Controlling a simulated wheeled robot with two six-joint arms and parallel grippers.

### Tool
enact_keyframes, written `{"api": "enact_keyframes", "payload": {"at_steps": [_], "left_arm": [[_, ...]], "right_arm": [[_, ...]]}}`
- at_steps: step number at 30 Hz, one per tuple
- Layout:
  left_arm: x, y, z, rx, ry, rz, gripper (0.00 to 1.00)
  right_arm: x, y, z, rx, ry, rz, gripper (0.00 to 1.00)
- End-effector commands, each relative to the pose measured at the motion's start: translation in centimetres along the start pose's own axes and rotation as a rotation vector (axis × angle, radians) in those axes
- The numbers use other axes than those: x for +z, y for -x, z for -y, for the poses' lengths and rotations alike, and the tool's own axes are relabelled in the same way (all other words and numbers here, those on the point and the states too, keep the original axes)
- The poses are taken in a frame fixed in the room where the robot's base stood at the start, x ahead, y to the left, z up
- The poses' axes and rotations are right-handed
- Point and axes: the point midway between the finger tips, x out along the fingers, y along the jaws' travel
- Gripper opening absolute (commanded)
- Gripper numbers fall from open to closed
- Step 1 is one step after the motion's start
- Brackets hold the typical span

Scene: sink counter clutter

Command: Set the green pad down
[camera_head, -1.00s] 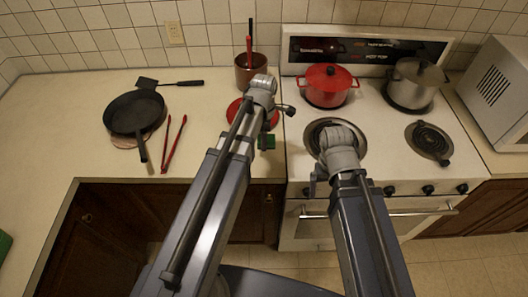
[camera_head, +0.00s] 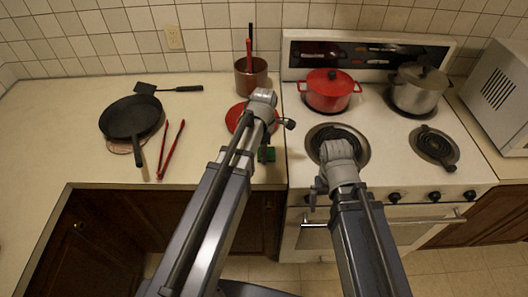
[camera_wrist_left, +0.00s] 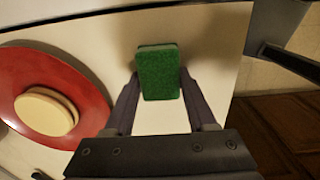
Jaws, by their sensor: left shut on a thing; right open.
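The green pad (camera_head: 266,154) is by the counter's front edge, just left of the stove. In the left wrist view the pad (camera_wrist_left: 159,75) is a green block with a paler far edge, between my two dark fingers. My left gripper (camera_wrist_left: 160,85) is shut on it. In the head view my left gripper (camera_head: 268,142) is mostly hidden by its own arm. The pad is over or on the pale counter (camera_head: 60,130); I cannot tell whether it touches. My right gripper (camera_head: 318,188) is open and partly hidden by its arm, in front of the stove.
A red disc with a cream knob (camera_wrist_left: 45,110) lies left of the pad. A brown pot (camera_head: 250,78) holding utensils stands behind. The black pan (camera_head: 131,117), red tongs (camera_head: 171,148) and spatula (camera_head: 168,88) are left. The stove (camera_head: 385,160) holds a red pot (camera_head: 329,90).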

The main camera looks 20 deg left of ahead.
Motion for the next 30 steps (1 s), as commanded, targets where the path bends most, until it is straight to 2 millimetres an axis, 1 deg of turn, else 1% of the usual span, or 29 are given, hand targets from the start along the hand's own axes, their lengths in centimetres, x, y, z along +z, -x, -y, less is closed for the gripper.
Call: {"api": "enact_keyframes", "payload": {"at_steps": [1, 8, 16, 20, 26, 30], "left_arm": [[0.0, -0.1, 0.0, 0.000, 0.000, 0.000, 0.60], [0.0, 0.0, 0.0, 0.000, 0.000, 0.000, 0.86], [0.0, 0.0, 0.0, 0.000, 0.000, 0.000, 0.86], [0.0, 0.4, 0.0, 0.000, 0.000, 0.000, 0.86], [0.0, 2.0, 0.0, 0.000, 0.000, 0.000, 0.86], [0.0, 3.8, 0.0, 0.000, 0.000, 0.000, 0.86]], "right_arm": [[0.0, -0.1, 0.0, 0.000, 0.000, 0.000, 0.93], [0.0, 0.0, 0.0, 0.000, 0.000, 0.000, 0.93], [0.0, 0.0, 0.0, 0.000, 0.000, 0.000, 0.93], [0.0, 0.4, 0.0, 0.000, 0.000, 0.000, 0.93], [0.1, 1.9, -0.2, 0.000, 0.000, 0.000, 0.93], [0.2, 3.8, -0.4, 0.000, 0.000, 0.000, 0.93]]}}
